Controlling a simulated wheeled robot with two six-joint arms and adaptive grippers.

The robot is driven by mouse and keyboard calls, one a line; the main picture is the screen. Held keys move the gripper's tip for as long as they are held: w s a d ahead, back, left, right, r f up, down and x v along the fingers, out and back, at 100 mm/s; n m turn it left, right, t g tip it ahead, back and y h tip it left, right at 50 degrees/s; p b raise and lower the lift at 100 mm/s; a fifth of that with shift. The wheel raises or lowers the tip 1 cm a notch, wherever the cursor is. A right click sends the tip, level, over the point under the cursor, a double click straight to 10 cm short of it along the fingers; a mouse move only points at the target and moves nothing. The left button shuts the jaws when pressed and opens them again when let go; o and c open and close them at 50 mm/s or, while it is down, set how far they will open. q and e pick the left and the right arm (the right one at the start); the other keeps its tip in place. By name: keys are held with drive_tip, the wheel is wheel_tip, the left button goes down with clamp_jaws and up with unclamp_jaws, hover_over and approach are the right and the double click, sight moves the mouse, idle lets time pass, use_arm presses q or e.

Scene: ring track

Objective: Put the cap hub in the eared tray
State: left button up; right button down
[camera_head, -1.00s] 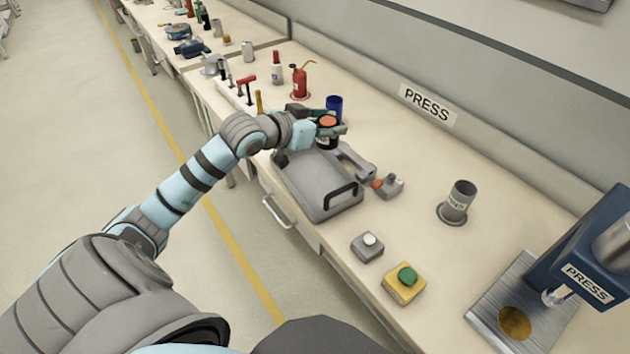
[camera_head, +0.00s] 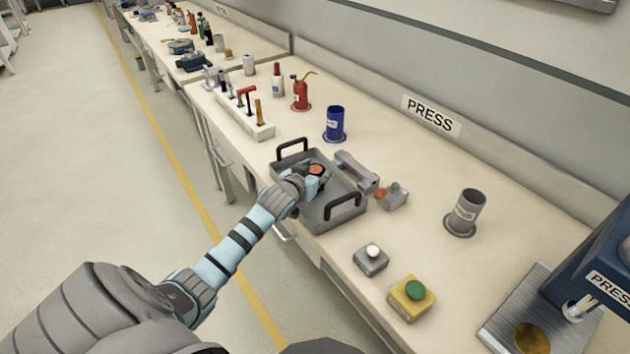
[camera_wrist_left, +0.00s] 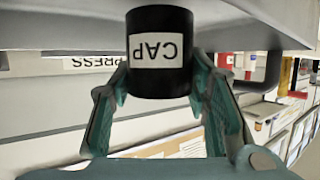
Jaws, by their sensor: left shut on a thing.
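The cap hub is a black cylinder with an orange top (camera_head: 317,169) in the head view. In the wrist view the black cap hub (camera_wrist_left: 160,80) shows a white label reading CAP, upside down. My left gripper (camera_head: 314,182) is shut on it, with one finger on each side in the wrist view (camera_wrist_left: 160,88). The eared tray (camera_head: 322,221) is grey with a black handle at each end. The hub is over the tray's middle; I cannot tell whether it touches the floor. My right gripper is not in view.
A blue cup (camera_head: 335,122) and a grey cup (camera_head: 465,212) stand behind. A tool rack (camera_head: 245,118) stands left; button boxes (camera_head: 410,298) stand right.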

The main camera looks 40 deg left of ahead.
use_arm(q)
drive_tip(key=shift+f, duration=0.8)
drive_tip(key=o, duration=1.4)
drive_tip(key=shift+o, duration=0.2)
